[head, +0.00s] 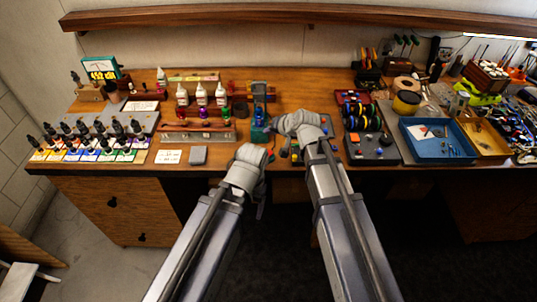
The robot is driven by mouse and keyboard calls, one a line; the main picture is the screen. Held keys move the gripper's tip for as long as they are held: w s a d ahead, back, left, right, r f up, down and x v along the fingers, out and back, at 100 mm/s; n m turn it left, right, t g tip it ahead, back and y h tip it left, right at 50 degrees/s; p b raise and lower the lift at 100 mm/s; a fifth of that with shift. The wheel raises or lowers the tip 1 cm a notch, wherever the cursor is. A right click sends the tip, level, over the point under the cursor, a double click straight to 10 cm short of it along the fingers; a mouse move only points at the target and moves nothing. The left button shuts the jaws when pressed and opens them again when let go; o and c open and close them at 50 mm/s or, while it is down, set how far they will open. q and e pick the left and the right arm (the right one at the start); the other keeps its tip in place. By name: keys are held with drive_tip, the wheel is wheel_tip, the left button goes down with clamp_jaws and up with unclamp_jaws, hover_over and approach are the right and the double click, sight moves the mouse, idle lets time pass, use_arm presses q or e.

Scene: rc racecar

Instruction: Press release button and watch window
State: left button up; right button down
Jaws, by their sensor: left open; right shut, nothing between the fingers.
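My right gripper (281,124) is over the middle of the wooden bench (225,160), just right of a small upright grey-and-blue device (259,108). It is shut with nothing seen between the fingers; whether it touches the device is unclear. My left gripper (252,156) is lower, at the bench's front edge, open and empty. Small red and blue parts (284,152) show partly behind my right arm. I cannot make out which part is the release button or the watch window. A dark box with knobs (371,149) stands right of my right gripper.
Dropper bottles (92,140) stand in rows at the left, near a meter with a yellow display (102,69). White bottles (201,96) stand behind the middle. A blue tray (419,154) and a crowded tool area are at the right. A wooden shelf (300,14) runs above.

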sight(270, 155)
wheel_tip(270, 155, down, 8)
drive_tip(key=b, duration=0.7)
drive_tip(key=shift+r, duration=0.1)
idle(1.5)
drive_tip(key=shift+f+b, duration=0.35)
drive_tip(key=shift+b, duration=0.1)
